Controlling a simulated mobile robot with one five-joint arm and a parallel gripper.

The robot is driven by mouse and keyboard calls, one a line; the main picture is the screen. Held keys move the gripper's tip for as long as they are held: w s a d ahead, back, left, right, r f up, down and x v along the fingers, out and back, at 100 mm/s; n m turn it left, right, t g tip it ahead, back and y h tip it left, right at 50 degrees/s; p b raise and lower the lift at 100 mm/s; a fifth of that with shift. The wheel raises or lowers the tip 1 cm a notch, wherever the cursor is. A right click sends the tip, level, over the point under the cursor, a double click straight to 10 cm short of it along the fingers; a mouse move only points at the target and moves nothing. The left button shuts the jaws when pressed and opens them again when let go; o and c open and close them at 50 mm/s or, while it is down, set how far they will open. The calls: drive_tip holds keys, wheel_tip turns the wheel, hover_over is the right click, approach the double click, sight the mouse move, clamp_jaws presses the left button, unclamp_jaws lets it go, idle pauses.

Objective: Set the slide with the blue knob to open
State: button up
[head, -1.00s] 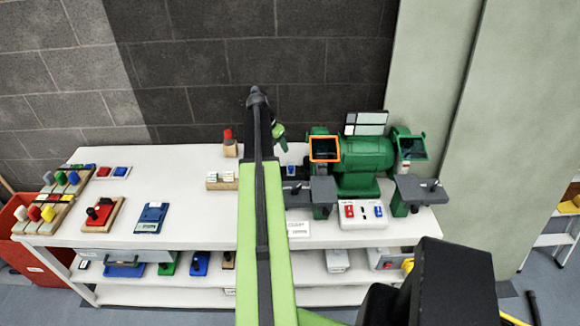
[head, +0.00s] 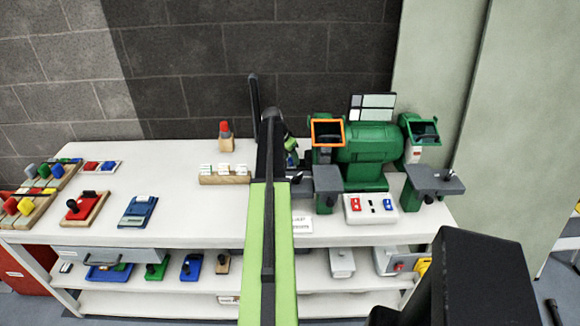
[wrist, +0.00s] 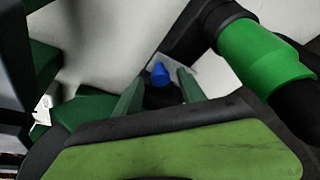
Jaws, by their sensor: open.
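The blue knob (wrist: 160,74) shows in the wrist view, upright on a dark mount, with a pale surface behind it. The two green fingers of my gripper (wrist: 160,82) are apart, one on each side of the knob. I cannot tell whether either finger touches it. The rest of the slide is hidden behind my gripper, so its setting cannot be read. In the head view my arm covers most of this spot, left of the green grinder (head: 365,152).
A switch box (head: 369,208) with red and blue switches sits before the grinder. A wooden block with white tags (head: 224,179) and a red-topped piece (head: 225,133) stand left of my arm. The white bench (head: 180,178) has free room around them.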

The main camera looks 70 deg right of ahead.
drive_tip(key=shift+c, duration=0.5)
clamp_jaws()
drive_tip(key=shift+s, duration=0.1)
idle(0.8)
